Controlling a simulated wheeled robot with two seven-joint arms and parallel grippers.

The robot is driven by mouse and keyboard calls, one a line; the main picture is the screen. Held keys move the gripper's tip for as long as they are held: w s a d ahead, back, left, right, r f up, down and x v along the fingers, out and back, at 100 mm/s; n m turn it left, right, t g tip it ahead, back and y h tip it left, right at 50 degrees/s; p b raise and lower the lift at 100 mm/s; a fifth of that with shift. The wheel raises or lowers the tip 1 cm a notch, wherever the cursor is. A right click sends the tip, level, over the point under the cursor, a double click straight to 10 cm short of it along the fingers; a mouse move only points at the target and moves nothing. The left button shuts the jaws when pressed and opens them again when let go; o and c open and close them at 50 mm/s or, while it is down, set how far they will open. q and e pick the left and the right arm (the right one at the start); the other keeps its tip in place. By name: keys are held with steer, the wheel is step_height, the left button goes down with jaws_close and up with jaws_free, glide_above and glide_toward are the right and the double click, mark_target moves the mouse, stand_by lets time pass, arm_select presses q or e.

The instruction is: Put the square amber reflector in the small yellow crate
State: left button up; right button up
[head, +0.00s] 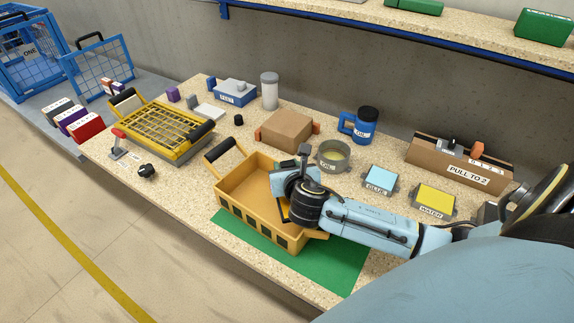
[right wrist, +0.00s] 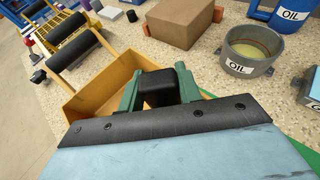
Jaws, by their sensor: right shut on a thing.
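The small yellow crate (head: 236,190) stands on a green mat near the table's front edge, its black-gripped handle raised at the left. The visible part of its inside looks empty; my arm covers its right part. My right gripper (head: 290,186) is over the crate's right side. In the right wrist view, its green fingers (right wrist: 160,92) are shut on a dark block (right wrist: 158,88), with the crate (right wrist: 105,88) around and below. No amber face shows on the block, so I cannot tell whether it is the square amber reflector. My left gripper is out of view.
A yellow wire-topped tray (head: 160,128) stands to the left. Behind the crate are a cardboard box (head: 287,130) and an OIL pot (head: 333,155). Blue (head: 380,179) and yellow (head: 434,197) labelled containers stand to the right. The green mat (head: 330,262) is bare at the front right.

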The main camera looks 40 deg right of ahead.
steer(key=shift+f, duration=0.25)
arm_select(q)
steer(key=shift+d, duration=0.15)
arm_select(e)
steer(key=o, duration=1)
steer(key=shift+r, duration=0.4)
steer(key=p+v, duration=0.2)
steer(key=v, duration=0.8)
steer(key=shift+s+a+r+p, duration=0.1)
steer(key=shift+s+r+p, duration=0.2)
steer(key=shift+s+a+r, duration=0.2)
steer(key=shift+s, duration=0.3)
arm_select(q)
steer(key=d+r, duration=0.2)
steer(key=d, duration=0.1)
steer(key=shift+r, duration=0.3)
